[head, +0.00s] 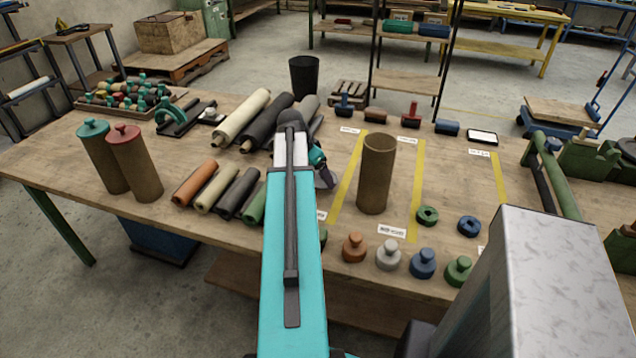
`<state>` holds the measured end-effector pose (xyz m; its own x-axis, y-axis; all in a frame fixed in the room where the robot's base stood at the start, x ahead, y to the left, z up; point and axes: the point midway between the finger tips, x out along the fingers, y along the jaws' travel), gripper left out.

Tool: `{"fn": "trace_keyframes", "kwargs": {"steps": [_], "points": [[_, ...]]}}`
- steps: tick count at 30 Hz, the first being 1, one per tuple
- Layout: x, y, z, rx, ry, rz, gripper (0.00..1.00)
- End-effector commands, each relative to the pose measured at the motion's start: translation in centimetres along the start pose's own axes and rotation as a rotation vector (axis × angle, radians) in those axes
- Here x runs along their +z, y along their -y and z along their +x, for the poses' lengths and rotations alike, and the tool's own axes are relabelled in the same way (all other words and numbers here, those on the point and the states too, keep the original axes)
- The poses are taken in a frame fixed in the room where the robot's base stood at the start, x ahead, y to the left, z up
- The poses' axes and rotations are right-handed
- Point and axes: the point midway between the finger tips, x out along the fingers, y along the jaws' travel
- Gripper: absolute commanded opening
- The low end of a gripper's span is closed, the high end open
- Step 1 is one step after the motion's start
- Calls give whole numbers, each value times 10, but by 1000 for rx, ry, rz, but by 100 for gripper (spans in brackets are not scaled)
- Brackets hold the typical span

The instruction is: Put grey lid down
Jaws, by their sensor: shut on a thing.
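My gripper (322,168) is above the middle of the bench, partly hidden behind my own turquoise arm. It is shut on a dark grey piece (326,179), which I take for the grey lid; only part of it shows, and its outline is hard to tell from the jaws. An open brown tube (375,175) stands upright to the right of the gripper, apart from it. A light grey knobbed piece (388,254) stands near the front edge, in a row with orange (354,247), blue (422,263) and green (458,270) ones.
Two tubes with a teal lid (92,129) and a red lid (122,134) stand at left. Several rolls (243,118) lie behind and left of my arm. Green (427,215) and blue (468,226) rings lie right of the brown tube. Bare bench (460,180) shows there.

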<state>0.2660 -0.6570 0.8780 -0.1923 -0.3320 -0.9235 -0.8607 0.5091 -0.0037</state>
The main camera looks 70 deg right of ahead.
Motion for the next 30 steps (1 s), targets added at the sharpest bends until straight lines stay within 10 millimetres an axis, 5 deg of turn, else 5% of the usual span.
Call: {"fn": "trace_keyframes", "kwargs": {"steps": [15,29,30], "points": [[14,-1,33,1,0,0,59],[15,-1,37,0,0,1,59],[15,-1,37,1,0,1,84]]}}
